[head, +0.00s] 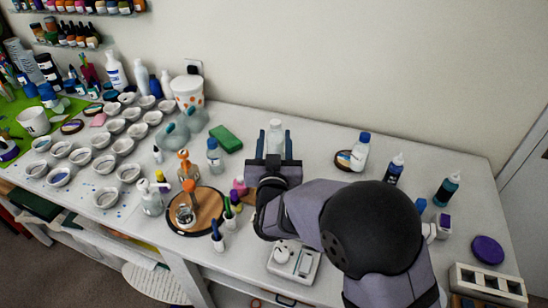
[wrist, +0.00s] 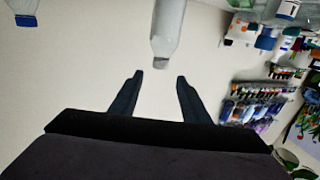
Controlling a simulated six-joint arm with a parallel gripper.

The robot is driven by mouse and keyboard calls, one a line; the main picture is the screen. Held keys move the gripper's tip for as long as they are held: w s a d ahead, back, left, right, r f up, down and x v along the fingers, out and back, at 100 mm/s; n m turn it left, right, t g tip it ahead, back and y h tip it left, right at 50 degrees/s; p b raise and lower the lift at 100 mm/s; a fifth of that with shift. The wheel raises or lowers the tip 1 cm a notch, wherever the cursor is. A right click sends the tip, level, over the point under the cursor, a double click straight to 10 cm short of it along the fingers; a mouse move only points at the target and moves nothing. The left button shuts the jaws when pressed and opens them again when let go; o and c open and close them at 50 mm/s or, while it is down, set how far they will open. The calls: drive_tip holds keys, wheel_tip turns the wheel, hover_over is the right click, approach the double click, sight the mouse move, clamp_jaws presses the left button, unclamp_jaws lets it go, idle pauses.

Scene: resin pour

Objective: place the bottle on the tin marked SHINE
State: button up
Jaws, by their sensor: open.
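A pale, translucent bottle (head: 275,128) stands at the back middle of the table, its lower part hidden behind my gripper (head: 274,145). In the wrist view this bottle (wrist: 169,25) appears cap-down at the top middle, beyond and roughly between my fingertips (wrist: 160,77). My gripper is open, with nothing seen between its fingers in the wrist view. A flat round tin (head: 343,160) with a dark rim lies to the right, close beside a blue-capped bottle (head: 360,151). I cannot read its marking. More flat tins (head: 72,127) lie at the left.
Another blue-capped bottle (head: 215,156) and a green block (head: 226,138) stand left of my gripper. A round wooden board (head: 207,210) and several white cups (head: 105,164) fill the left. Dropper bottles (head: 393,170) stand at the right. The table between the pale bottle and right tin looks clear.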

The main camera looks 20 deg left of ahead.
drive_tip(key=b+v, duration=0.1)
drive_tip(key=v, duration=0.5)
idle(0.4)
drive_tip(key=d+f+g+h+p, duration=0.1)
drive_tip(key=d+g+h+p, duration=0.1)
drive_tip(key=d+g+p, duration=1)
drive_tip(key=s+d+r+m+g+h+p, duration=0.1)
drive_tip(key=s+d+g+p, duration=0.1)
drive_tip(key=s+d, duration=0.8)
drive_tip(key=s+d+r+m+g+h+p, duration=0.1)
drive_tip(key=s+d+m+g+h+p, duration=0.1)
drive_tip(key=s+d, duration=0.8)
drive_tip(key=shift+s+d+r+m+g+h+p, duration=0.35)
drive_tip(key=shift+d+g+p, duration=0.25)
drive_tip(key=shift+d+p, duration=0.55)
